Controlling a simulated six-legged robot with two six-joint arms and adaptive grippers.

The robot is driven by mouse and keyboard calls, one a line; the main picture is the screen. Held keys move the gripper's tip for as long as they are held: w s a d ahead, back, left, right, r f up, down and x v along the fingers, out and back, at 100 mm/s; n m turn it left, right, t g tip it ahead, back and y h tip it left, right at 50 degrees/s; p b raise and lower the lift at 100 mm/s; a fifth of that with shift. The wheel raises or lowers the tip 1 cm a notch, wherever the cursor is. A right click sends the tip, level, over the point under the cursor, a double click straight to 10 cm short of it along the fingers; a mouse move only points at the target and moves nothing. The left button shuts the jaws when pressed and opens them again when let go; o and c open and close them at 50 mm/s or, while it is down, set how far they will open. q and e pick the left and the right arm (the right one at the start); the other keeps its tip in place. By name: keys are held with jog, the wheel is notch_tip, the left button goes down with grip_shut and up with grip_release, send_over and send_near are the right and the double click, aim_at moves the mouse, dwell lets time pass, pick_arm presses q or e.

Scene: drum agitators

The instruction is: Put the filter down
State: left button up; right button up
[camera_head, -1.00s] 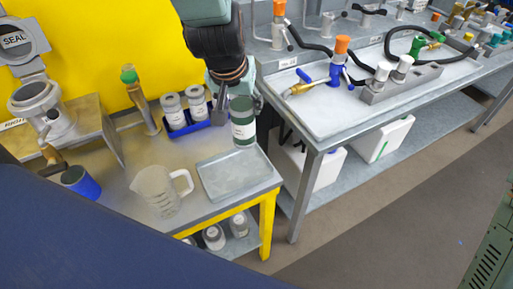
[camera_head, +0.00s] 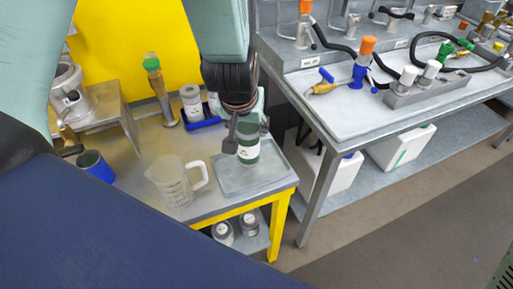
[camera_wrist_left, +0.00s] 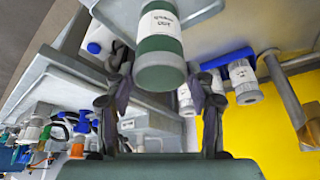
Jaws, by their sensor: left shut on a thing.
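The filter (camera_head: 248,148) is a green cylinder with a white label band. It is upright over the grey tray (camera_head: 232,187) at the right end of the yellow-legged table. My left gripper (camera_head: 240,132) is shut on it from above and behind. In the left wrist view the filter (camera_wrist_left: 160,45) shows large beyond the fingers of my left gripper (camera_wrist_left: 160,98). I cannot tell whether its base touches the tray. My right gripper is not in view.
A clear measuring jug (camera_head: 175,184) stands just left of the tray. A blue cup (camera_head: 96,166) is further left. A blue holder (camera_head: 203,123) with a white-labelled canister (camera_head: 191,103) is behind. A second bench (camera_head: 345,115) adjoins on the right.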

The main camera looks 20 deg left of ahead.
pick_arm(q)
jog(key=shift+w+d+f+b, duration=0.1)
jog(key=shift+d+f+b, duration=0.1)
jog(key=shift+f+b, duration=0.3)
notch_tip(320, 180, down, 2)
jog(key=shift+f+b, duration=0.25)
jog(key=shift+b, duration=0.25)
jog(key=shift+a, duration=0.15)
jog(key=shift+f, duration=0.2)
jog(key=o, duration=1.3)
jog(key=shift+r, duration=0.1)
jog(key=shift+o, duration=1.2)
